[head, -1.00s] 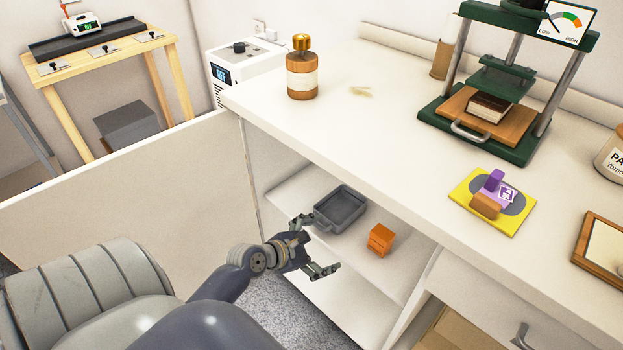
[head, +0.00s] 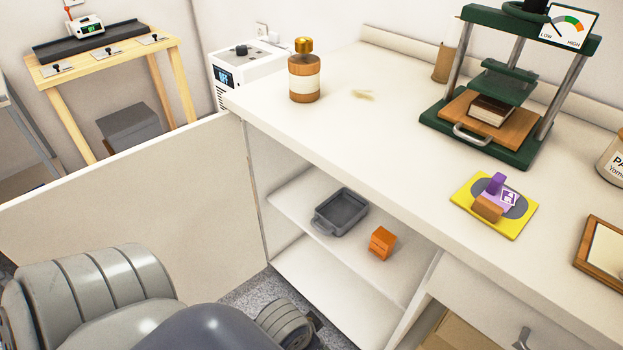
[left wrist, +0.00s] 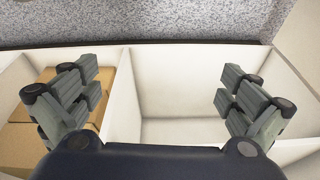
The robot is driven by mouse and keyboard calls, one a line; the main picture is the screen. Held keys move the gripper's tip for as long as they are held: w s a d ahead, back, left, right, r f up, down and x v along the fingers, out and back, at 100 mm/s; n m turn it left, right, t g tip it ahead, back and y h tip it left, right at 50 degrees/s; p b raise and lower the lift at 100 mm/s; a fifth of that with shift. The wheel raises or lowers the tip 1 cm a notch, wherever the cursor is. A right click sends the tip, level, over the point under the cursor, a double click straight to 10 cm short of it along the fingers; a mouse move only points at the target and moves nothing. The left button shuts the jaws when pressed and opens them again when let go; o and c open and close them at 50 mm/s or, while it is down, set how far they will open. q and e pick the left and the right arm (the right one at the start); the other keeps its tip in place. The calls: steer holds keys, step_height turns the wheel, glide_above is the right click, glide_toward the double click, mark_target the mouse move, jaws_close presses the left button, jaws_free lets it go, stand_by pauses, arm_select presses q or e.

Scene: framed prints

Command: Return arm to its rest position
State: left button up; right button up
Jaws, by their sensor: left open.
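My left gripper (left wrist: 158,100) is open and empty in the left wrist view, with its two fingers spread wide. Behind the fingers are a white compartment and speckled grey floor. My right gripper is in neither view.
The cabinet's open door (head: 130,185) stands at the left. A grey tray (head: 341,212) and an orange block (head: 382,242) sit on the shelf. The counter above holds a brown bottle (head: 304,75), a green press (head: 490,140) and a yellow mat (head: 515,222). A cardboard box (left wrist: 30,145) is at the left in the wrist view.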

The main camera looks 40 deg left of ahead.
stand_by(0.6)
arm_select(q)
steer(key=s+f+g+p, duration=0.1)
steer(key=s+f+p, duration=0.4)
steer(key=f+p, duration=0.7)
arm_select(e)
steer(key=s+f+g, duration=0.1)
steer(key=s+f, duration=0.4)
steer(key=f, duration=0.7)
arm_select(q)
steer(key=s+a+f+p, duration=0.1)
steer(key=s+p, duration=0.3)
steer(key=s, duration=0.3)
steer(key=s+a+f+g+p, duration=0.1)
steer(key=s+p, duration=0.3)
steer(key=s, duration=0.4)
steer(key=shift+a+f+m, duration=0.3)
steer(key=shift+a+f, duration=0.3)
steer(key=shift+f, duration=0.05)
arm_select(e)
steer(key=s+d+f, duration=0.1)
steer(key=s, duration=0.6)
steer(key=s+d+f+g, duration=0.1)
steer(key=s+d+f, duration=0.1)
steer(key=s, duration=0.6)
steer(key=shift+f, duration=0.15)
